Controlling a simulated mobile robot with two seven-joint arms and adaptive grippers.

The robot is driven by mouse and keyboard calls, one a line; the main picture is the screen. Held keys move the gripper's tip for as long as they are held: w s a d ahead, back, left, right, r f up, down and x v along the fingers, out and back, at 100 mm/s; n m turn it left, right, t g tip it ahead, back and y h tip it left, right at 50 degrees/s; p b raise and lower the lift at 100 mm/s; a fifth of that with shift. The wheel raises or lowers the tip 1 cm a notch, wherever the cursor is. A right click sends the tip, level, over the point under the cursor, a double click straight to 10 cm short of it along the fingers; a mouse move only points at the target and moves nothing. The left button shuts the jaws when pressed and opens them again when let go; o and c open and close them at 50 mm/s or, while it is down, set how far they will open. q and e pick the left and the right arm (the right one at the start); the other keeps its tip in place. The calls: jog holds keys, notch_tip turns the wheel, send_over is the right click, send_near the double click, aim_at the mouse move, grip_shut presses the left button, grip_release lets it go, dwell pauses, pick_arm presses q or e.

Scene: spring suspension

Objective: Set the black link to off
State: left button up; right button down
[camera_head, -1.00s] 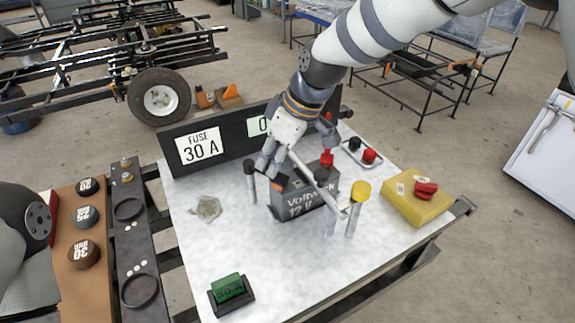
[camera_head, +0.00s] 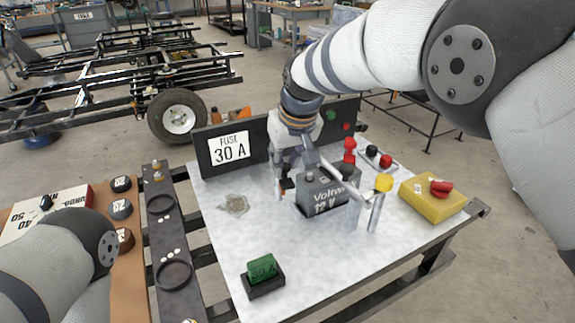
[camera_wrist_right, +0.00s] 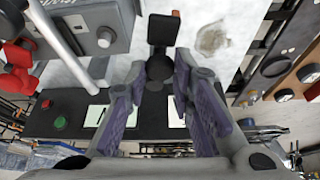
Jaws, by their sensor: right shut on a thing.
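My right gripper (camera_head: 283,172) is low at the left end of the grey battery (camera_head: 322,192), which is marked 12 V. In the right wrist view its two fingers (camera_wrist_right: 161,75) are closed around the rounded end of a black part, which I take to be the black link (camera_wrist_right: 163,30). Its flat black end sticks out past the fingertips. In the head view the gripper mostly hides this part. A red link (camera_head: 349,150) stands at the battery's back right. My left gripper is out of view.
A yellow box (camera_head: 432,203) with a red knob is on the right, a green 30 A fuse (camera_head: 262,268) at front left. The fuse panel (camera_head: 229,149) stands behind.

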jog(key=shift+s+a+f+m, duration=0.1)
jog(key=shift+a+m, duration=0.15)
jog(key=shift+m, duration=0.15)
jog(key=c, duration=1.4)
grip_release()
jog(key=v, duration=1.2)
jog(key=shift+a, duration=0.2)
